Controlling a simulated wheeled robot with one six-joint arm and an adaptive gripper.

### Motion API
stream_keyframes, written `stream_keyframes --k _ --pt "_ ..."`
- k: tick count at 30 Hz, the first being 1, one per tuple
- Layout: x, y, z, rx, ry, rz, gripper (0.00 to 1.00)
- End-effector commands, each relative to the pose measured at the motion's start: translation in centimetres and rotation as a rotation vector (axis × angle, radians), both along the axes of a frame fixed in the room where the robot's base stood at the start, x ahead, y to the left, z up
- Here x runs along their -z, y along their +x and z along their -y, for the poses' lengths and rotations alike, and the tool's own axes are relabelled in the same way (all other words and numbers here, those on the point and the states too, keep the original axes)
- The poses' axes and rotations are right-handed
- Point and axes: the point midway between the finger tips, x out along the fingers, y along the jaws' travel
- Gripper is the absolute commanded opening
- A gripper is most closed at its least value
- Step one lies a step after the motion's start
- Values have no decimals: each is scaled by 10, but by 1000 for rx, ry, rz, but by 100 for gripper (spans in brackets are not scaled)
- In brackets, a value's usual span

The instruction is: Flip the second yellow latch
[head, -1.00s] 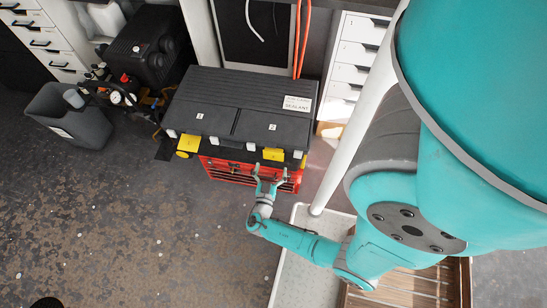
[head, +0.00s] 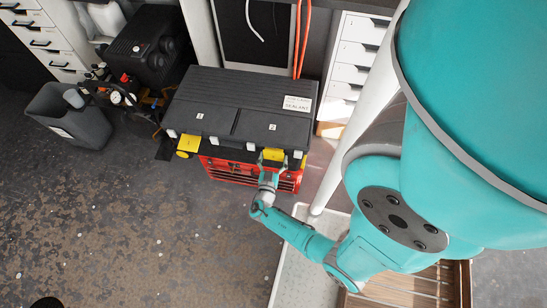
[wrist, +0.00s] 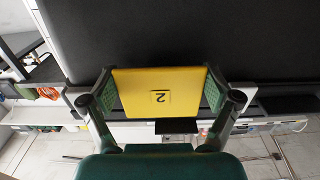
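The second yellow latch (head: 274,153) is on the front edge of the black toolbox (head: 250,85), to the right of another yellow latch (head: 188,145). In the wrist view the second latch (wrist: 158,85) fills the middle, with a "2" that reads upside down. My gripper (head: 270,160) is at this latch. In the wrist view its two fingers (wrist: 160,95) stand on either side of the latch, pads close to its left and right edges. The gripper looks open around it; whether the pads touch the edges is hard to tell.
The toolbox sits on a red unit (head: 230,171) with slots. A black compressor (head: 150,50) and a dark bin (head: 75,115) stand to the left. A white pole (head: 350,135) and white drawers (head: 352,60) are to the right. The floor in front is open.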

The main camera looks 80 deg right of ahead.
Motion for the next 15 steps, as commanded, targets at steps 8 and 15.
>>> stream_keyframes --k 8,15 --pt "0 0 0 0 4 0 52" --pt "-1 0 -3 -1 64 -3 52"
